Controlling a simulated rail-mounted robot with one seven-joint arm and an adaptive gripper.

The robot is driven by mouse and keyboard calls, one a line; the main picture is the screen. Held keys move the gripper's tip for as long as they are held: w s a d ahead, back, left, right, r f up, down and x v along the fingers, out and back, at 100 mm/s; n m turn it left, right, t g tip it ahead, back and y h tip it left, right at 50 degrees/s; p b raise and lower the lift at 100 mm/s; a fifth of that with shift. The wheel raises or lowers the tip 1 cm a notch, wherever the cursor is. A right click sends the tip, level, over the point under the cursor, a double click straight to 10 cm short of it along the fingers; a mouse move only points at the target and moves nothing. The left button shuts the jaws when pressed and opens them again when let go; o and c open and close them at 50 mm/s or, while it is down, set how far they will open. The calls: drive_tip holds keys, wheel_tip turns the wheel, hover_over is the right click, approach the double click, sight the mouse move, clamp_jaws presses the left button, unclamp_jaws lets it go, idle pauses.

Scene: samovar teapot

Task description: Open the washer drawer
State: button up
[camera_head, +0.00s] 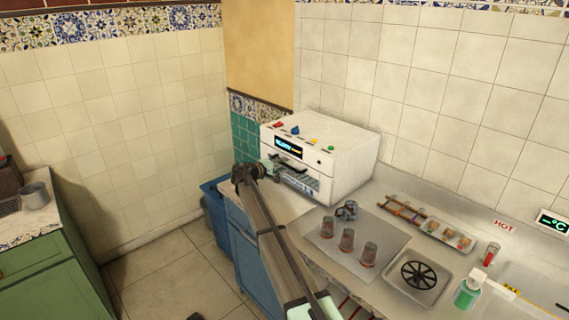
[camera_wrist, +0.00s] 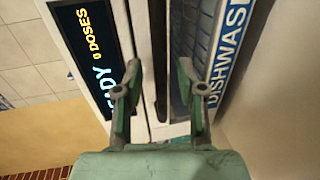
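In the wrist view the drawer's "DISHWAS" label (camera_wrist: 228,50) is at right and the display (camera_wrist: 95,55) at left. My gripper (camera_head: 272,165) is at the washer's front, near the drawer's upper left. In the wrist view my gripper (camera_wrist: 158,75) has its fingers apart, with a dark bar (camera_wrist: 159,50) between them. I cannot tell whether they touch it.
On the counter right of my arm, a tray (camera_head: 325,245) holds several glasses. Beyond are a food tray (camera_head: 447,238), a burner (camera_head: 420,275) and a green bottle (camera_head: 468,290). A blue bin (camera_head: 215,210) stands left of the blue cabinet (camera_head: 248,262). The floor at left is open.

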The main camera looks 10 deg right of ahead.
drive_tip(key=shift+w+d+f, duration=0.15)
drive_tip(key=shift+w+d, duration=0.25)
drive_tip(key=shift+d, duration=0.2)
drive_tip(key=shift+c, duration=0.2)
clamp_jaws()
drive_tip(key=shift+s, duration=0.1)
